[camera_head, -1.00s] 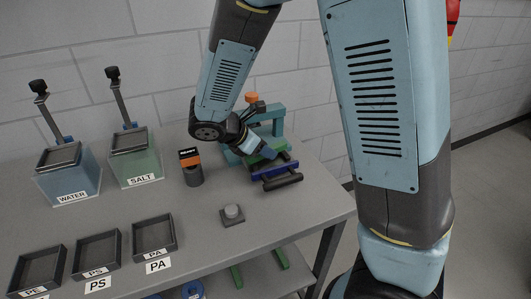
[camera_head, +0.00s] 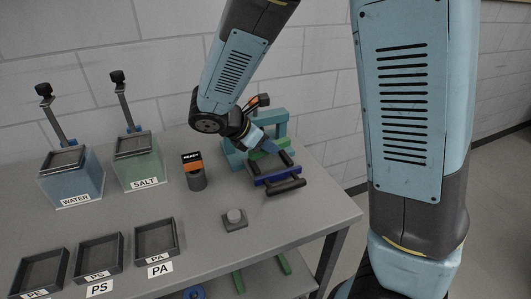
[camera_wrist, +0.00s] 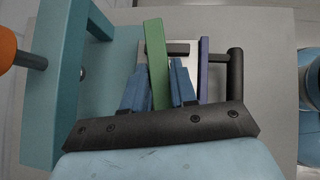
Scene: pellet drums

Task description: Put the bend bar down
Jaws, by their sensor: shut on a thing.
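A green bar (camera_wrist: 156,62), which I take to be the bend bar, stands between the two blue fingers of my gripper (camera_wrist: 159,88) in the wrist view. My gripper is shut on it. In the head view my gripper (camera_head: 266,145) is low over the bench at the teal frame (camera_head: 277,118), and the green bar (camera_head: 257,155) shows only in part. A blue piece (camera_head: 277,173) with dark round bars lies just in front of it. Whether the green bar touches a surface beneath is hidden.
A grey button block (camera_head: 234,219) is in front. WATER (camera_head: 72,180) and SALT (camera_head: 138,165) tanks stand at the left, with labelled trays (camera_head: 100,257) before them. Open bench lies between.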

